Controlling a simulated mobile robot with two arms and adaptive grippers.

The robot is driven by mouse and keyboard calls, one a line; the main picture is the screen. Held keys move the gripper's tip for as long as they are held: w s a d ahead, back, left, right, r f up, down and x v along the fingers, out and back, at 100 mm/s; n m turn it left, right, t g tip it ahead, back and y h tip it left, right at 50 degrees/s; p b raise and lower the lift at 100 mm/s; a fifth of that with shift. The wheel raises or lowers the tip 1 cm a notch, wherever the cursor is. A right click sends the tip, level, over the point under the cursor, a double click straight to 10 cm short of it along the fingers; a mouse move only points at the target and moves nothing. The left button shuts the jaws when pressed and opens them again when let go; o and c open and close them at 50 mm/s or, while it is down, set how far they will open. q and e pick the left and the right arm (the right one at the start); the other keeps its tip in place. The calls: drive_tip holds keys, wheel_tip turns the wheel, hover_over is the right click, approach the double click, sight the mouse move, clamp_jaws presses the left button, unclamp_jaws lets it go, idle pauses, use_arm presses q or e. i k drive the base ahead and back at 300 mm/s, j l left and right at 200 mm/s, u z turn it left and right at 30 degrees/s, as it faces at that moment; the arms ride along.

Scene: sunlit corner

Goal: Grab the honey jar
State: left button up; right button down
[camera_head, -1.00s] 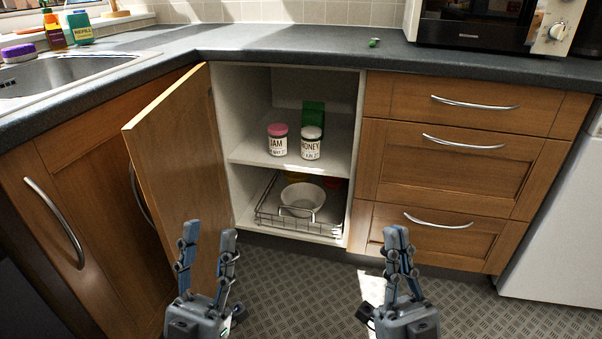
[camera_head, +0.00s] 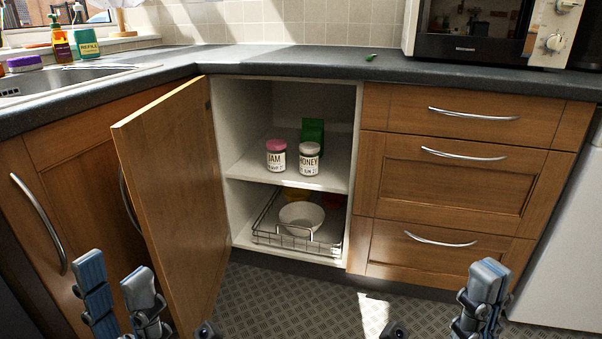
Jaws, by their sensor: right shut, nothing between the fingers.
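The honey jar (camera_head: 309,159) has a white lid and a white label reading HONEY. It stands upright on the middle shelf (camera_head: 262,178) of the open corner cupboard. A jam jar (camera_head: 276,157) with a pink lid stands close on its left. A green box (camera_head: 313,131) stands behind the honey jar. My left gripper (camera_head: 116,283) is at the lower left, in front of the cupboard door, with its fingers apart and empty. My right gripper (camera_head: 486,282) is at the lower right, in front of the drawers, shut and empty. Both are well apart from the jars.
The cupboard door (camera_head: 178,195) stands open to the left, between my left gripper and the shelf. A wire basket (camera_head: 268,238) with a white bowl (camera_head: 301,217) is below the shelf. Drawers with bar handles (camera_head: 440,240) are on the right. The floor before the cupboard is clear.

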sight(310, 163)
drive_tip(key=k+j+z, duration=0.15)
drive_tip(key=j, duration=0.35)
drive_tip(key=k+j+z, duration=0.2)
drive_tip(key=j, duration=0.3)
drive_tip(key=k+j+z, duration=0.15)
drive_tip(key=k+j, duration=0.25)
drive_tip(key=i+l+z, duration=0.1)
drive_tip(key=i+l, duration=0.2)
drive_tip(key=i, duration=0.2)
drive_tip(key=i+l+z, duration=0.15)
drive_tip(key=i, duration=0.3)
drive_tip(key=i+l+z, duration=0.1)
drive_tip(key=i+l, duration=0.15)
drive_tip(key=i, duration=0.25)
drive_tip(key=i+l+z, duration=0.1)
drive_tip(key=i, duration=0.4)
